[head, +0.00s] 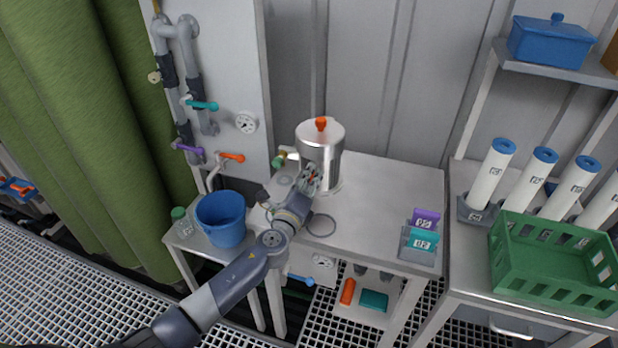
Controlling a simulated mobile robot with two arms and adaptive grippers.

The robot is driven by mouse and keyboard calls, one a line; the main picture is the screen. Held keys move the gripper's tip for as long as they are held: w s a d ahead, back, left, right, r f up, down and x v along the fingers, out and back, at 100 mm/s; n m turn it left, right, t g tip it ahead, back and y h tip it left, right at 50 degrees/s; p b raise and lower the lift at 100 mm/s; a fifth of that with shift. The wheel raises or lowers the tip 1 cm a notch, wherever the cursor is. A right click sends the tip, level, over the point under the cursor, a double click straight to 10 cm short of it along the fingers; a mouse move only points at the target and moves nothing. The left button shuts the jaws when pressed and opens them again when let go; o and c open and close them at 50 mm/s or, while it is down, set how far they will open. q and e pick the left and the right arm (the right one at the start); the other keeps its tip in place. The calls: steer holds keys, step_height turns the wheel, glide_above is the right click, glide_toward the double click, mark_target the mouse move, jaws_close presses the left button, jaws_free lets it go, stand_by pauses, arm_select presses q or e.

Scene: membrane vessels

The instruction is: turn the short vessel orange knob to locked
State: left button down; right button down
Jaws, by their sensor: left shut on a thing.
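The short vessel (318,153) is a shiny metal cylinder standing upright at the back left of the grey table. An orange knob (321,123) sits on top of its lid, clear of my gripper. My left gripper (311,176) is at the vessel's lower front side, below the lid. It is shut on a small orange-red part there, which the fingers mostly cover. Whether that part is a second knob, and how it is turned, I cannot tell. A green fitting (278,162) shows left of the vessel. My right gripper is not in view.
The grey table (385,190) is mostly clear right of the vessel. Purple and teal labelled holders (421,240) stand at its front right. A blue bucket (221,219) is at the left. A green crate (553,265) and white tubes (490,178) stand on the right bench.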

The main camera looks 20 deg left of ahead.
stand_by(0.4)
arm_select(q)
steer(key=c, duration=1.3)
jaws_free()
steer(key=shift+c, duration=0.2)
steer(key=s, duration=1.2)
steer(key=shift+a, duration=0.2)
